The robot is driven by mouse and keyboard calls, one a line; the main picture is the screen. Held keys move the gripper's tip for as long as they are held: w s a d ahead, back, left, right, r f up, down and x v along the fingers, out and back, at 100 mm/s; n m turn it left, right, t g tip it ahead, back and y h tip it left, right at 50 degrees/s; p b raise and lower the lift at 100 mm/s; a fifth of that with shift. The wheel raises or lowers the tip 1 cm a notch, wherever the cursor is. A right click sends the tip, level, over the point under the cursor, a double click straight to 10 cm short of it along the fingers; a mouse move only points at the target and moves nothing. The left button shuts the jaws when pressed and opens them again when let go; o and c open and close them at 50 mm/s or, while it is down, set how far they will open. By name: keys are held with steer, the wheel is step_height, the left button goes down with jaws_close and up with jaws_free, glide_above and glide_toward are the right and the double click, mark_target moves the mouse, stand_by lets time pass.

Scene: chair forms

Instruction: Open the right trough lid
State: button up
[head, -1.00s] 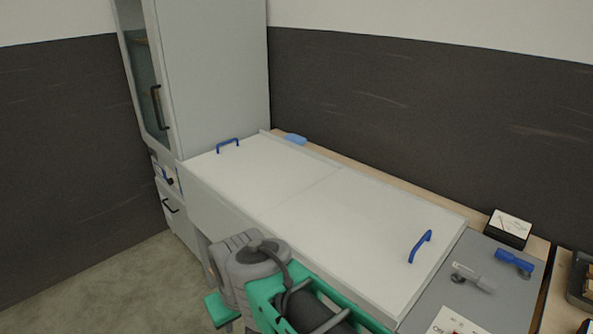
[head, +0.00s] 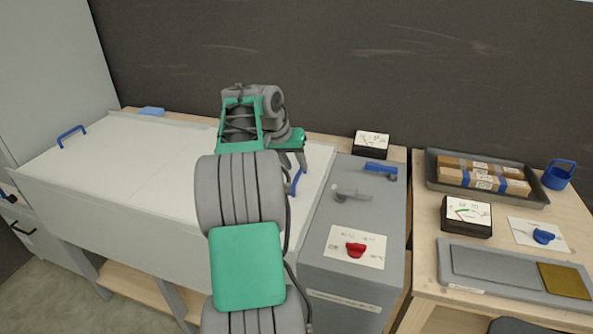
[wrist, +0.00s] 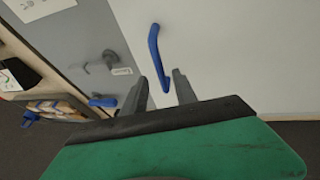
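The trough's right lid (head: 185,185) is white and lies flat, closed. Its blue bar handle (head: 298,181) stands near the lid's right edge, partly hidden by my arm in the head view. In the wrist view the handle (wrist: 157,55) is upright in the picture, and its lower end shows in the gap between my fingertips. My gripper (wrist: 160,86) is open and empty, its two grey fingers apart. In the head view my gripper (head: 296,155) hangs over the right end of the lid, at the handle. Whether a finger touches the handle cannot be told.
The left lid (head: 110,155), with its own blue handle (head: 71,136), is also closed. A grey cabinet top (head: 370,215) with a red knob (head: 355,250) and a blue lever (head: 381,170) adjoins on the right. A tray of boxes (head: 432,183) lies farther right. A dark wall stands behind.

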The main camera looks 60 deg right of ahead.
steer(key=shift+x, duration=1.2)
jaws_close()
stand_by(0.5)
